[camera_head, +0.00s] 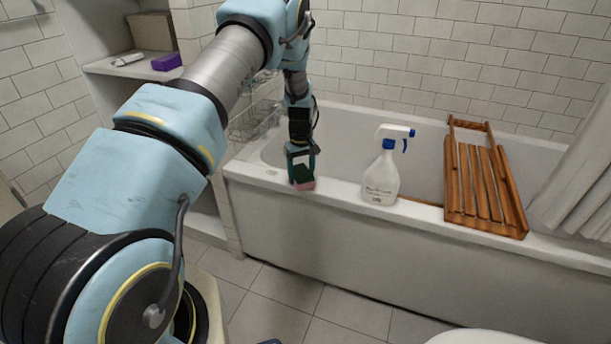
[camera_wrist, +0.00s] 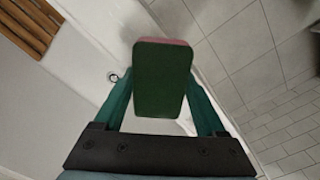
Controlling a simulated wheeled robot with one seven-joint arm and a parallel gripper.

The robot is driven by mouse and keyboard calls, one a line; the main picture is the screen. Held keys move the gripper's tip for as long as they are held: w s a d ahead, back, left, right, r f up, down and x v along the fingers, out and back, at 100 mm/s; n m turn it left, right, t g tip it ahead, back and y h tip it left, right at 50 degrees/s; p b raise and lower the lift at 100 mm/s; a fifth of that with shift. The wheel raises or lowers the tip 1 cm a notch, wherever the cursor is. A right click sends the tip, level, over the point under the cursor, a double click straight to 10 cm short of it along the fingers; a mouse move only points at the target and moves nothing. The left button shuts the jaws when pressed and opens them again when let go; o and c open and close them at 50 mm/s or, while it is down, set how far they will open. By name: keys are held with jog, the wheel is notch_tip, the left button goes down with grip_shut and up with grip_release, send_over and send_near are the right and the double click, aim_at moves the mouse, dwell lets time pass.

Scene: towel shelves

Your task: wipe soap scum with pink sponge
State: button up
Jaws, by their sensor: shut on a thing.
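The sponge (camera_head: 303,184) is pink with a dark green scouring side. My gripper (camera_head: 301,164) is shut on it, pointing down at the near rim of the white bathtub (camera_head: 331,189), toward the tub's left end. I cannot tell whether the sponge touches the rim. In the wrist view the sponge's green face (camera_wrist: 161,82) fills the gap between the teal fingers of my gripper (camera_wrist: 160,95), with a thin pink edge at its top. I cannot make out any soap scum clearly.
A white spray bottle (camera_head: 381,177) with a blue trigger stands on the near rim, right of the sponge. A wooden rack (camera_head: 483,185) lies across the tub. A wire basket (camera_head: 250,122) is at the left end. A shelf holds a purple box (camera_head: 166,62).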

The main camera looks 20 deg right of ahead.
aim_at(325, 188)
jog(key=shift+w+a+r, duration=0.1)
jog(key=shift+w+a, duration=0.95)
jog(key=shift+a, duration=0.25)
jog(key=shift+w+a, duration=1)
jog(key=shift+a, duration=0.25)
jog(key=shift+w+a+f+b, duration=0.2)
jog(key=shift+w+a+b, duration=0.3)
jog(key=shift+w+a, duration=0.5)
jog(key=shift+w+a+b, duration=0.2)
jog(key=shift+w+a, duration=0.45)
jog(key=shift+a, duration=0.2)
jog(key=shift+w+a+b, duration=0.15)
jog(key=shift+w+a, duration=0.45)
jog(key=shift+a, duration=0.2)
jog(key=shift+r, duration=0.1)
